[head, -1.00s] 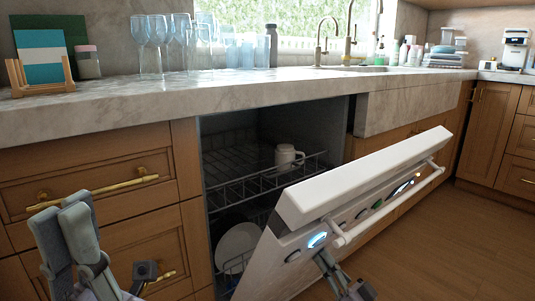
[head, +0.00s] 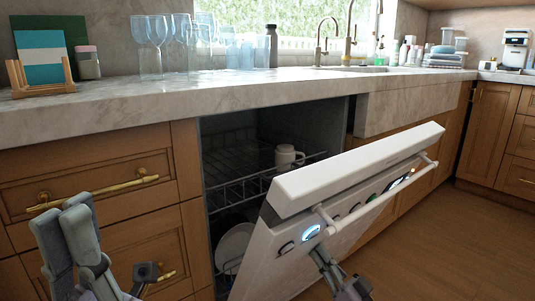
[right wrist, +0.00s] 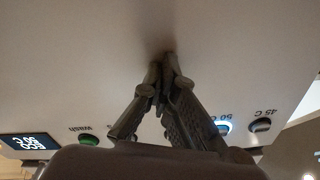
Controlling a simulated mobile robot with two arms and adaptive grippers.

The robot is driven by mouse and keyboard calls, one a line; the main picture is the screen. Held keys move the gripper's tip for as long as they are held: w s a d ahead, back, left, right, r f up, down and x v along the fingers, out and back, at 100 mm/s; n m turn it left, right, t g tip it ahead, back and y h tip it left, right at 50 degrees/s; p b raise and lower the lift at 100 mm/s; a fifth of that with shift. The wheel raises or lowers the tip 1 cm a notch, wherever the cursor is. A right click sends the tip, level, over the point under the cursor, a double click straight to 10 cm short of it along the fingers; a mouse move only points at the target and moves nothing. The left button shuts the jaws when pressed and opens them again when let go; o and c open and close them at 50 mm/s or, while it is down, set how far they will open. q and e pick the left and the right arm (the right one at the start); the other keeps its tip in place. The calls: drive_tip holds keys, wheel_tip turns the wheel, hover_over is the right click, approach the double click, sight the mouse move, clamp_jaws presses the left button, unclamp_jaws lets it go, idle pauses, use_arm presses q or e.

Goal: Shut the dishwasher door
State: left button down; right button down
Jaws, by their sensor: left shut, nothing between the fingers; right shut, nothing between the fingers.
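The white dishwasher door (head: 345,175) is part-way open, tilted outward from the dishwasher opening (head: 270,140). Its control panel with lit buttons and a bar handle (head: 378,193) faces me. My right gripper (head: 318,248) is shut and empty, with its fingertips at the outer face of the door below the handle's left end. In the right wrist view the right gripper (right wrist: 163,68) points at the white panel and appears to touch it, near a green wash button (right wrist: 88,140). My left gripper (head: 68,215) is shut and empty in front of the drawers at left.
Inside the dishwasher are wire racks (head: 240,165), a white mug (head: 288,157) and a white plate (head: 234,247). Wooden drawers (head: 90,190) with brass handles stand left of it. Glasses (head: 160,45) stand on the marble counter (head: 130,105). The floor (head: 460,245) at right is clear.

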drive_tip(key=shift+x, duration=2.85)
idle(0.8)
drive_tip(key=x, duration=0.6)
drive_tip(key=shift+r+b, duration=0.2)
drive_tip(key=shift+b, duration=0.15)
idle(3.4)
